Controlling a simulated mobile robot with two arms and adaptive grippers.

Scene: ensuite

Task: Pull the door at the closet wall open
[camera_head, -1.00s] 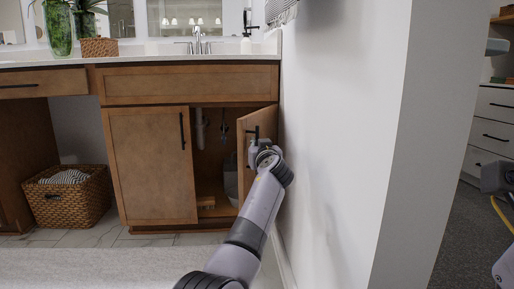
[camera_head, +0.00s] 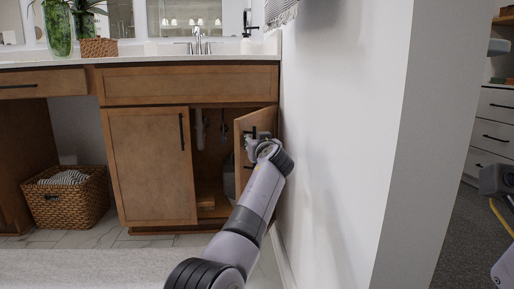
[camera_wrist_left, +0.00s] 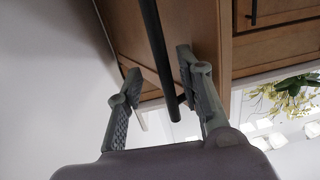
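The brown right-hand door (camera_head: 242,126) of the sink cabinet, beside the white wall, stands partly open, with the dark cabinet interior showing to its left. My left gripper (camera_head: 253,138) is at this door's black bar handle, though its fingers are hard to make out in the head view. In the left wrist view, the left gripper (camera_wrist_left: 158,66) has its two fingers spread apart. The black handle (camera_wrist_left: 157,45) runs between them, with gaps visible at the sides. My right gripper does not show; only parts of my right arm are at the right edge of the head view.
The white wall (camera_head: 335,150) stands close to the right of my left arm. The closed left cabinet door (camera_head: 150,165) is beside the opening. A wicker basket (camera_head: 65,200) sits at left on the tiled floor. Pipes and items are inside the cabinet.

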